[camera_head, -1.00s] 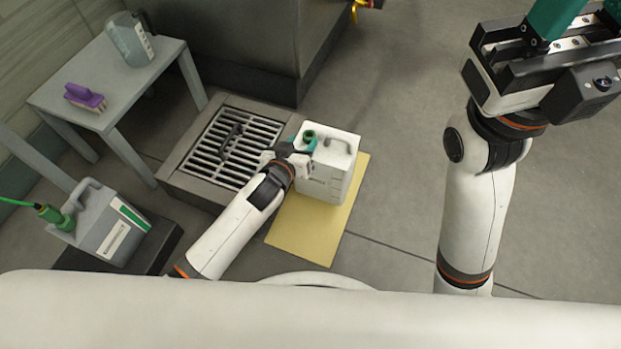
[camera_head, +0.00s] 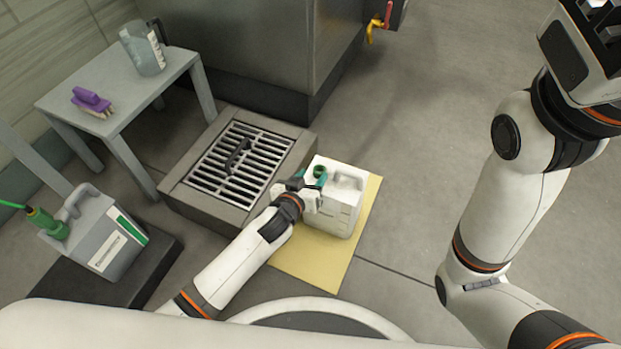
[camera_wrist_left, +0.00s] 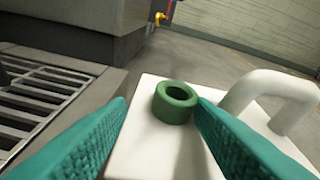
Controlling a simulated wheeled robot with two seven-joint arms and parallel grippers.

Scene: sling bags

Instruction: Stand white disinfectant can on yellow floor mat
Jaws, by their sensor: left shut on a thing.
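The white disinfectant can (camera_head: 340,215) is upright over the far part of the yellow floor mat (camera_head: 305,265). I cannot tell whether its base touches the mat. My left gripper (camera_head: 309,182) is at the can's top, beside the green neck ring, and is shut on the can. In the left wrist view, the teal fingers lie on either side near the green ring (camera_wrist_left: 175,103), with the white handle (camera_wrist_left: 268,95) to the right. My right gripper (camera_head: 598,22) is only partly in view at the top right corner; its fingertips are out of frame.
A raised floor drain with a grate (camera_head: 240,165) adjoins the mat on the left. A grey can with a green spout (camera_head: 95,235) stands on a dark block. A small table (camera_head: 120,95) holds a purple brush and a jug. The floor to the right is clear.

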